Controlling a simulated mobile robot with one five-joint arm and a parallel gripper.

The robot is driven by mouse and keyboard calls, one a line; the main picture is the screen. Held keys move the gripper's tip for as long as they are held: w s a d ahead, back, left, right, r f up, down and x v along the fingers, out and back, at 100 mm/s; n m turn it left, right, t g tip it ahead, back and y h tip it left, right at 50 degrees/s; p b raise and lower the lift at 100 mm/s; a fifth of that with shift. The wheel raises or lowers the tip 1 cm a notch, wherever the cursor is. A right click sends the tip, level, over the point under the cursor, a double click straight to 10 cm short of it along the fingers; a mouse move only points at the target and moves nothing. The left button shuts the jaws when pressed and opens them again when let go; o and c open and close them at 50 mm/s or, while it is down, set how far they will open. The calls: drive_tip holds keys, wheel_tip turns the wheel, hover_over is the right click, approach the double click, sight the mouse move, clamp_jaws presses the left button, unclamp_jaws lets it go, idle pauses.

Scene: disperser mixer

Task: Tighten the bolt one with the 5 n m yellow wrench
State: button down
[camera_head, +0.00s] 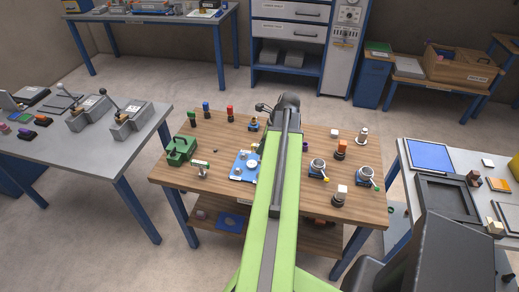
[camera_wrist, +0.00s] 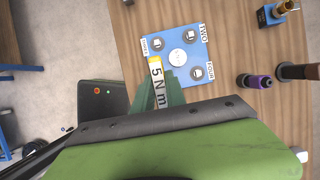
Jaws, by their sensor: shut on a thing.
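The wrench shows in the wrist view as a strip with a yellow end marked "5 N m" (camera_wrist: 157,83). My gripper (camera_wrist: 173,92) is shut on it; the fingers are only partly visible. The strip's upper end lies close to the left edge of a blue plate (camera_wrist: 207,47) in the picture; I cannot tell whether it touches a bolt. The plate carries a round pale centre disc (camera_wrist: 178,58) and bolts, one beside the label "TWO" (camera_wrist: 203,32) and one beside "FOUR" (camera_wrist: 210,70). Bolt one cannot be told for sure. The plate also shows in the head view (camera_head: 238,173), partly behind my arm.
The wooden table (camera_head: 215,183) holds a green device (camera_head: 181,150) at left and several upright handled tools at the back. Pots with coloured knobs (camera_head: 318,168) stand at right. In the wrist view, a purple handle (camera_wrist: 254,81) stands right of the plate.

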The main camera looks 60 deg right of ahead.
sight(260, 158)
drive_tip(key=shift+a, duration=0.1)
wheel_tip(260, 158, down, 5)
drive_tip(key=b, duration=0.5)
drive_tip(key=shift+w, duration=0.15)
drive_tip(key=shift+f+b, duration=0.45)
drive_tip(key=shift+f+b, duration=1.2)
idle(0.7)
drive_tip(key=c, duration=1.3)
unclamp_jaws()
drive_tip(key=p+v, duration=1.6)
drive_tip(key=v, duration=0.1)
drive_tip(key=shift+r, duration=0.3)
